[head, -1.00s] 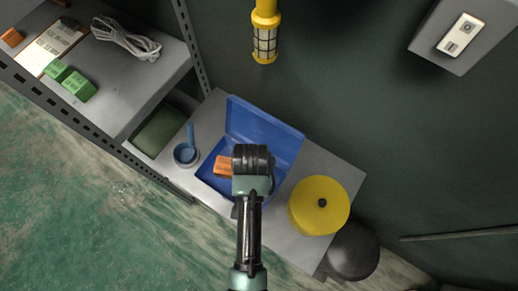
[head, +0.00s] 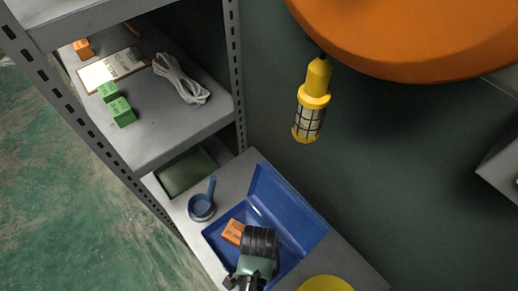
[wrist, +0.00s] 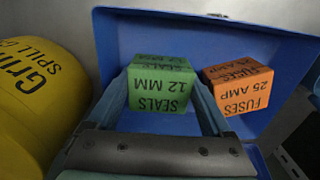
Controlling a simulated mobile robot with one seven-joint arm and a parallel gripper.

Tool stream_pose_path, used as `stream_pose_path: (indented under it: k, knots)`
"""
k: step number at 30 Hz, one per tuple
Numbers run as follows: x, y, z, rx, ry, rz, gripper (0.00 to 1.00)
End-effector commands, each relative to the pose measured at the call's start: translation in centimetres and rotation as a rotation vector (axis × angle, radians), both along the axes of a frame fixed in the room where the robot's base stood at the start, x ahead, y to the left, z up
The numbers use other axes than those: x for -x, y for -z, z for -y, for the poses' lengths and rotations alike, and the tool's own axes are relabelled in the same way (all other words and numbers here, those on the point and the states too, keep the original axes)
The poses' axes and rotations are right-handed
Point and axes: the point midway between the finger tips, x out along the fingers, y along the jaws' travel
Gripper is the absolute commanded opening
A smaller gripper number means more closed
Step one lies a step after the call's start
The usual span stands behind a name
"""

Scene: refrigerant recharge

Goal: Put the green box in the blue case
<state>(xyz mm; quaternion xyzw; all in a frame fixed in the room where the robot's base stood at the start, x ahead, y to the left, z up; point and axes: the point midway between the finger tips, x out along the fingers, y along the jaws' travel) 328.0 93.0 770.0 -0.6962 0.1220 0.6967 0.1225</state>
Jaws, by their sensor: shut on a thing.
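The green box (wrist: 160,92), marked "SEALS 12 MM", is between the fingers of my gripper (wrist: 163,84) in the wrist view. My gripper is shut on it. The open blue case (wrist: 145,32) lies behind the box there; I cannot tell whether the box touches the case floor. In the head view the blue case (head: 290,210) stands on a grey surface with its lid raised, and my wrist is over it, hiding the green box. An orange box (wrist: 240,90), marked "FUSES 25 AMP", sits in the case to the right of the green box; it also shows in the head view (head: 233,232).
A yellow container (wrist: 35,100) stands left of the case in the wrist view. Two other green boxes (head: 121,111), a clipboard (head: 112,68) and a white cable (head: 182,82) lie on the shelf. A yellow lamp (head: 312,100) hangs above.

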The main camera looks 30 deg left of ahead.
Motion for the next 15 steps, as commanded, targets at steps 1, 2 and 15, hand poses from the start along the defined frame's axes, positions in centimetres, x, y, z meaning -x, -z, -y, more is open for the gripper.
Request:
stream_pose_path:
  k: [1,2,15]
  knots:
    - [0.00,0.32,0.00,0.000,0.000,-0.001,0.29]
    - [-0.01,0.37,-0.01,0.000,0.000,0.000,0.29]
    - [-0.03,0.64,-0.01,-0.001,0.000,0.001,1.00]
